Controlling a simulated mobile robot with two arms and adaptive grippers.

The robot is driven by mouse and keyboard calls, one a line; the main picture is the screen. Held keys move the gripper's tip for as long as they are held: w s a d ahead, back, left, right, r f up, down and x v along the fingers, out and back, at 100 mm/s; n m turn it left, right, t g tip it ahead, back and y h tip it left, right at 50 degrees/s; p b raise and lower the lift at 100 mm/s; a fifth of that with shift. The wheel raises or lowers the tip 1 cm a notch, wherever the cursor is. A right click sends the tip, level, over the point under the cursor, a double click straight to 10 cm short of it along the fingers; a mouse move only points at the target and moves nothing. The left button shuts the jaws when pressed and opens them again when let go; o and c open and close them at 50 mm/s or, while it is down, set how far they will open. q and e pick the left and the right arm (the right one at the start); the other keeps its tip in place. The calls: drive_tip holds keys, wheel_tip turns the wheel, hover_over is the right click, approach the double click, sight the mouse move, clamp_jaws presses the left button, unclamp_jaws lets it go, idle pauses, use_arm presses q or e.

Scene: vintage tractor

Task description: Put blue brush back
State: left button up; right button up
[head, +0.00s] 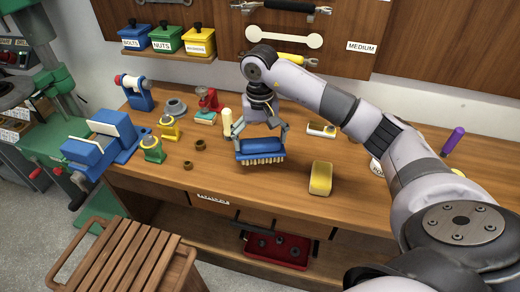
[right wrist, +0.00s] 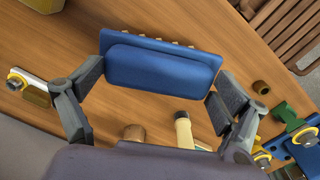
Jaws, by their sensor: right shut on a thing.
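The blue brush (head: 260,151) has a blue back and pale bristles that point down toward the workbench. My right gripper (head: 259,143) is shut on it, with one finger at each end of the blue back. In the right wrist view the brush (right wrist: 160,68) sits between the two fingers of the gripper (right wrist: 158,85). The brush is over the front middle of the wooden workbench (head: 240,187); I cannot tell whether the bristles touch the top. My left gripper is not in view.
A blue vise (head: 100,143) and yellow-green parts (head: 152,149) stand to the left. A pale bottle (head: 227,121) stands just behind the brush. A wooden stool (head: 125,256) is in front. A purple-handled tool (head: 453,141) is at the right.

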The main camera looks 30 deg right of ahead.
sight(260, 153)
drive_tip(key=shift+s+f, duration=0.1)
drive_tip(key=shift+f, duration=0.45)
wheel_tip(260, 153, down, 4)
drive_tip(key=shift+r+p, duration=0.15)
drive_tip(key=shift+p, duration=0.35)
drive_tip(key=o, duration=1.2)
drive_tip(key=shift+c, duration=0.2)
drive_tip(key=shift+o, duration=0.7)
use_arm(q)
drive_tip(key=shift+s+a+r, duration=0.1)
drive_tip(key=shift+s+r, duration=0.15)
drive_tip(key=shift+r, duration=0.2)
